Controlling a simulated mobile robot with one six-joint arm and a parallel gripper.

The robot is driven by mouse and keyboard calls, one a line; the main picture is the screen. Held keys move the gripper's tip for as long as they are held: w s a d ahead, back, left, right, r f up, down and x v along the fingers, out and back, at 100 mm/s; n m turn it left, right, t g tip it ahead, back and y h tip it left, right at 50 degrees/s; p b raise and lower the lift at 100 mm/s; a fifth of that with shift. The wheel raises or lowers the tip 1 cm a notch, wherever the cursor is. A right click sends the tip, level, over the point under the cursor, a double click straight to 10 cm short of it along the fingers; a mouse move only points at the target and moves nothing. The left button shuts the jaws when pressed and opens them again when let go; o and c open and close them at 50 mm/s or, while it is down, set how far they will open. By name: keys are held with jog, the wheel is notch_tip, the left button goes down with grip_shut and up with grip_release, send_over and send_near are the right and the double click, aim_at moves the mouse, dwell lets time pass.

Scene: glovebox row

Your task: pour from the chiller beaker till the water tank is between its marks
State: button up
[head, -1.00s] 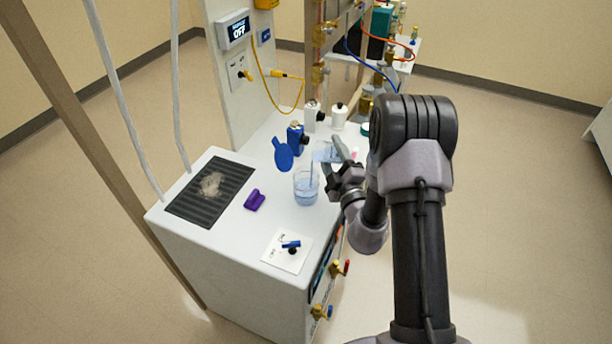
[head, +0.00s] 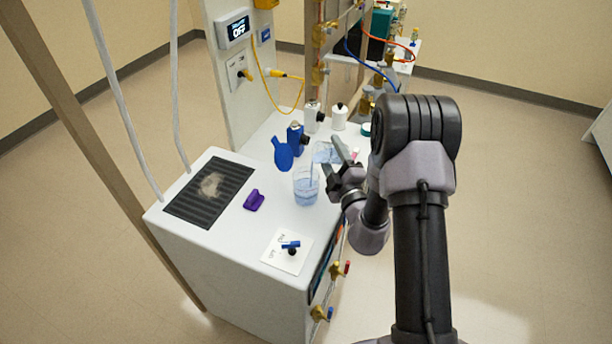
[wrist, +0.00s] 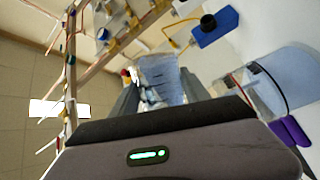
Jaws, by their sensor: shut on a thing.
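My gripper (head: 336,162) is shut on a clear beaker (head: 325,152), which is tilted to the left with bluish water in it. The beaker shows between the fingers in the wrist view (wrist: 155,82). A thin stream appears to run from its lip into a clear open vessel, the water tank (head: 306,187), just below and left on the white cabinet top. The tank holds pale blue water; it also stands at the right in the wrist view (wrist: 285,78). Its marks are too small to read against the level.
On the white cabinet top (head: 225,243) are a purple piece (head: 254,200), a dark grille (head: 208,192), a blue flat piece (head: 283,155), a blue bottle (head: 297,140) and white bottles (head: 313,117). A valve plate (head: 287,251) lies at the front.

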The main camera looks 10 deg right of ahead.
jog(key=shift+f+n+b, duration=0.2)
jog(key=shift+n+b, duration=0.3)
jog(key=shift+b, duration=0.35)
dwell(0.7)
jog(key=shift+a+r+n, duration=0.15)
jog(key=shift+a+n, duration=0.1)
jog(key=shift+n, duration=0.15)
dwell(0.6)
